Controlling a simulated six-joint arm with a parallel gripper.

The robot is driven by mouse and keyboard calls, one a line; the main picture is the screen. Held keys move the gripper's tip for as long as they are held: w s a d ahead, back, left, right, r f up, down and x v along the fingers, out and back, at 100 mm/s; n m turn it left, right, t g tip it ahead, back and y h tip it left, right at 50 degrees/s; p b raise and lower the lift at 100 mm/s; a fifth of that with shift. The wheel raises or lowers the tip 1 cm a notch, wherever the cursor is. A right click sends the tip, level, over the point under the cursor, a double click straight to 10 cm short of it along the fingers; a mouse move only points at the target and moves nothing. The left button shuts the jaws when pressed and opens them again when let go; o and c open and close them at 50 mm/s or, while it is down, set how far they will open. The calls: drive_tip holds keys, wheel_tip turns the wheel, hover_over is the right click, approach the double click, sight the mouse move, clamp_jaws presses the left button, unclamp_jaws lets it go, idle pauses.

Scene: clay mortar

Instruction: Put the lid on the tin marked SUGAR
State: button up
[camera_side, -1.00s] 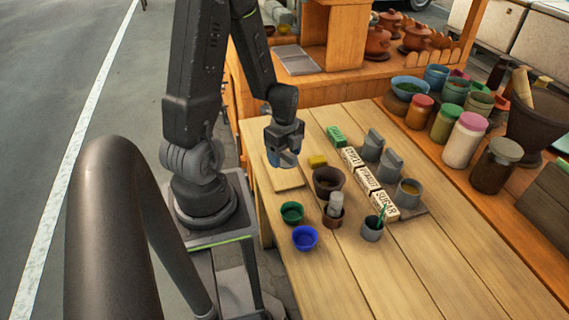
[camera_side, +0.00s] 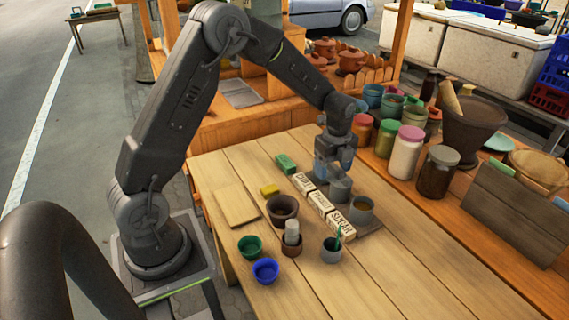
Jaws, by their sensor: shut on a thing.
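The SUGAR tin (camera_side: 361,212) is a grey cylinder, open at the top with tan contents showing, behind the cream SUGAR label (camera_side: 341,223). Another grey tin (camera_side: 340,190) stands to its upper left, and two more cream labels run in the same row. My gripper (camera_side: 333,170) is over the upper-left end of the tin row, above and left of the SUGAR tin. It is shut on what appears to be the lid, but the fingers hide most of it. The gripper also covers part of the tins below it.
A bare board (camera_side: 236,205) lies at the table's left. A brown pot (camera_side: 282,208), green bowl (camera_side: 249,246), blue bowl (camera_side: 265,271) and grey cup (camera_side: 332,252) stand in front. Lidded jars (camera_side: 407,151) line the back shelf. The table's front right is clear.

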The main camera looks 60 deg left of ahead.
drive_tip(key=w+d+m, duration=0.2)
drive_tip(key=w+d, duration=0.3)
drive_tip(key=d, duration=0.3)
drive_tip(key=shift+s+a+f, duration=0.1)
drive_tip(key=shift+a+f, duration=0.05)
drive_tip(key=shift+f, duration=2.35)
drive_tip(key=shift+f, duration=0.45)
drive_tip(key=o, duration=1)
drive_tip(key=shift+r, duration=0.1)
drive_tip(key=shift+r, duration=3.45)
drive_tip(key=shift+r, duration=0.1)
